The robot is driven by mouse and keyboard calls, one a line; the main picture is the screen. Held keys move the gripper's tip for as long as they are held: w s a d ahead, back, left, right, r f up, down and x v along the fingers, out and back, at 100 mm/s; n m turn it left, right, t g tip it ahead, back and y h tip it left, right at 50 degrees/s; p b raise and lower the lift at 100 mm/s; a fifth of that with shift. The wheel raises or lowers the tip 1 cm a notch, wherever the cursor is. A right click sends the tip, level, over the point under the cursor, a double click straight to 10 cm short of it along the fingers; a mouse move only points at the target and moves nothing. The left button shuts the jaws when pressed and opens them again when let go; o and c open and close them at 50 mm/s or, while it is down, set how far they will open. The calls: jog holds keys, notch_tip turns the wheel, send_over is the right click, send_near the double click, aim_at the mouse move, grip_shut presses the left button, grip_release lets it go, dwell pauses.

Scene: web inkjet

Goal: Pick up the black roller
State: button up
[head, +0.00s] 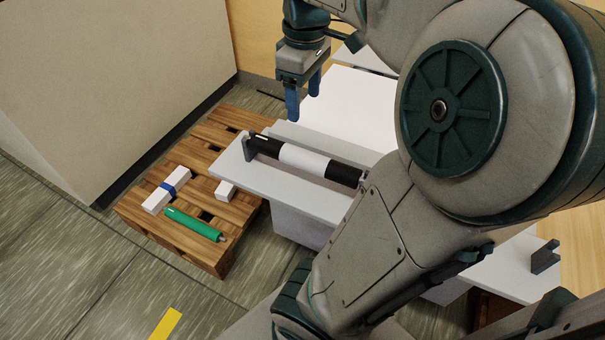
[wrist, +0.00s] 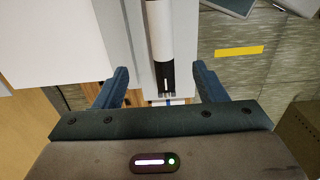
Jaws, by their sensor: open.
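The black roller (head: 302,158) has a broad white band around its middle. It lies on a light grey ledge of the white machine, with a dark bracket (head: 249,147) at its left end. My arm covers the area just past its right end. My gripper (head: 303,98) is open and empty, fingers pointing down, above and behind the roller's left part in the head view. In the wrist view, the roller (wrist: 160,40) runs down between the two blue fingers, its black end nearest. I see no contact between fingers and roller.
A wooden pallet (head: 235,125) on the floor at left carries a green roller (head: 194,224), a white box with a blue band (head: 167,191) and a small white block (head: 225,190). A large beige cabinet (head: 110,80) stands behind. Another dark bracket (head: 545,257) is at right.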

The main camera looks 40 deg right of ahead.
jog(key=b, duration=0.4)
send_over(303, 152)
jog(key=f, duration=0.9)
jog(key=shift+s+d, duration=0.15)
jog(key=shift+d, duration=0.2)
jog(key=shift+a+f+b, duration=0.2)
jog(key=shift+f+b, duration=0.5)
jog(key=shift+f, duration=0.7)
jog(key=shift+a+f+b, duration=0.2)
jog(key=shift+f+b, duration=0.45)
jog(key=shift+f, duration=0.7)
jog(key=shift+r, duration=0.1)
grip_shut()
jog(key=shift+r, duration=0.1)
